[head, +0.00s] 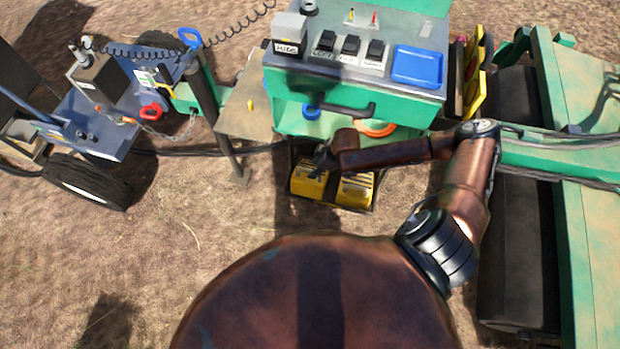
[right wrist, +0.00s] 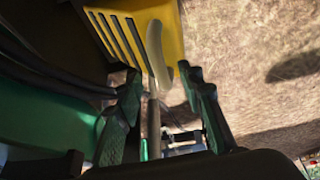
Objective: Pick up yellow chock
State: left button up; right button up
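The yellow chock (head: 356,190) sits low in a dark holder under the green control cabinet, with ribs on its top. More yellow of it, or of a second chock, shows to the left; my gripper hides the part between. In the right wrist view the ribbed yellow chock (right wrist: 128,38) is at the top, with a pale curved bar at its edge. My right gripper (head: 322,162) is just above the yellow. Its two fingers (right wrist: 160,85) are apart in the wrist view, with the bar's lower end between or beyond them; contact cannot be told. My left gripper is out of view.
The green cabinet (head: 290,122) with switches and a blue tray (head: 417,66) stands directly behind the chock. A trailer hitch with a wheel (head: 88,183) is at the left. A large green machine with a dark roller (head: 515,220) is at the right. Dirt ground lies left of the holder.

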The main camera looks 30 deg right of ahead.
aim_at(309, 170)
jog(key=shift+w+a, duration=0.15)
jog(key=shift+w, duration=0.05)
jog(key=b+x, duration=0.1)
jog(key=x, duration=0.4)
grip_shut()
dwell(0.3)
dwell(0.5)
jog(key=shift+r, duration=0.2)
